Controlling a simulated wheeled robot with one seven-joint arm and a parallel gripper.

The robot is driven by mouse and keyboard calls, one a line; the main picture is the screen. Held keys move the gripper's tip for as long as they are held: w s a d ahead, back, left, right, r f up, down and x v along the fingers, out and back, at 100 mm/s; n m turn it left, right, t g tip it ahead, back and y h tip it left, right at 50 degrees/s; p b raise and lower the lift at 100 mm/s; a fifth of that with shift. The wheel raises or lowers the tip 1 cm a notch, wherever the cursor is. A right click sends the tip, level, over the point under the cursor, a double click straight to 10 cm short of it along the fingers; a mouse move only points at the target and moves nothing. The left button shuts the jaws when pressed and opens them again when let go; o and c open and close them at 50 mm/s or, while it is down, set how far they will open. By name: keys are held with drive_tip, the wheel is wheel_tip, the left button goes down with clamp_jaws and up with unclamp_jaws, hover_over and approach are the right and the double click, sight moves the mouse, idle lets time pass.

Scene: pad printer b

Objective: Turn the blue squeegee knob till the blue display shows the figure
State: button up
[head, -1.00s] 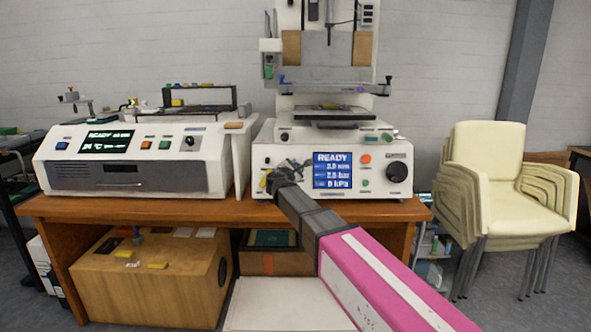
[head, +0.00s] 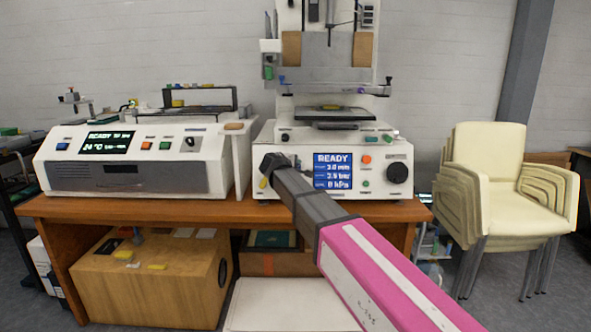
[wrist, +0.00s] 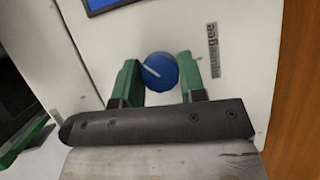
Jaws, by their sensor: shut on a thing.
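The blue squeegee knob (wrist: 160,72) shows in the wrist view on the white front panel, its white mark pointing up-left. My gripper (wrist: 157,66) has its green fingers on both sides of the knob, shut on it. In the head view my wrist hides the knob and fingers at the left of the printer's front. A corner of the display also shows in the wrist view (wrist: 104,5).
Right of the display are an orange button (head: 365,160), a green button (head: 366,184) and a large black knob (head: 397,173). A second machine (head: 125,165) with a dark display stands at left on the wooden table (head: 120,207). Stacked cream chairs (head: 490,165) stand at right.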

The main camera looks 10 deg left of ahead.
drive_tip(key=shift+m+g, duration=0.5)
drive_tip(key=shift+m, duration=0.4)
drive_tip(key=o, duration=0.9)
drive_tip(key=shift+s, duration=0.1)
drive_tip(key=v, duration=1)
drive_tip(key=shift+s+r, duration=0.25)
drive_tip(key=shift+d, duration=0.1)
